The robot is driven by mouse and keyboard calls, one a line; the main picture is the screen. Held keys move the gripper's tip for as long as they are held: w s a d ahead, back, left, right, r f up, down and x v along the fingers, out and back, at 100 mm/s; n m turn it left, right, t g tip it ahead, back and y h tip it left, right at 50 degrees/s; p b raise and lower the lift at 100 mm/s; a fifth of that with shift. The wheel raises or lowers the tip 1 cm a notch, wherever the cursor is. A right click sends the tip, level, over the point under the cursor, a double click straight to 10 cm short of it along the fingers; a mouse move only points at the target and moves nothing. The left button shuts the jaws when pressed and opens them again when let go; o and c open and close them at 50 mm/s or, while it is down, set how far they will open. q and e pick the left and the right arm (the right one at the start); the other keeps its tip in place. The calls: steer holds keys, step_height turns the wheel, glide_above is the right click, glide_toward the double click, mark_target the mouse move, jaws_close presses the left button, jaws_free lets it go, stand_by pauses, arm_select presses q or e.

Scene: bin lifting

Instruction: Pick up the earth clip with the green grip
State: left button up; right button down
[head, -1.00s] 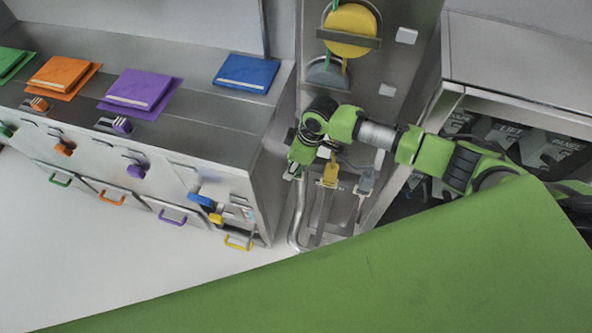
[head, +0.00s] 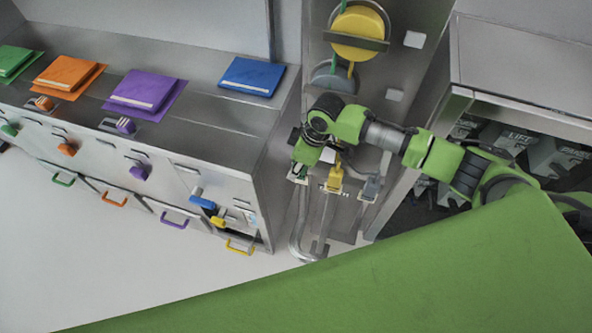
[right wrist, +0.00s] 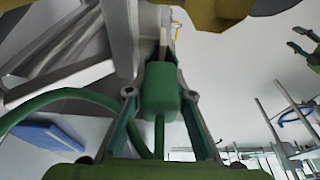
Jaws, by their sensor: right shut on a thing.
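The earth clip with the green grip shows in the right wrist view (right wrist: 160,92), between the two fingers. Its pale metal end points up in that picture, and a green cable runs from it. My right gripper (right wrist: 160,97) is shut on the green grip. In the head view my right gripper (head: 300,172) points down at the left of the rack, and the clip is mostly hidden there. A yellow-grip clip (head: 335,179) and a grey-grip clip (head: 371,188) sit to the right. My left gripper is not in view.
A yellow cable reel (head: 358,28) is mounted above the clips. A steel cabinet (head: 215,155) with coloured folders and handles stands close on the left. A steel shelf (head: 520,75) with dark bins stands on the right. Bent metal pipes (head: 299,235) run below the gripper.

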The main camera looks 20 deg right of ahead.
steer(key=s+d+r+b, duration=0.3)
steer(key=s+r+b, duration=0.1)
steer(key=s+r, duration=0.7)
steer(key=s, duration=0.2)
steer(key=shift+s+d+r, duration=0.15)
steer(key=shift+s+d, duration=0.15)
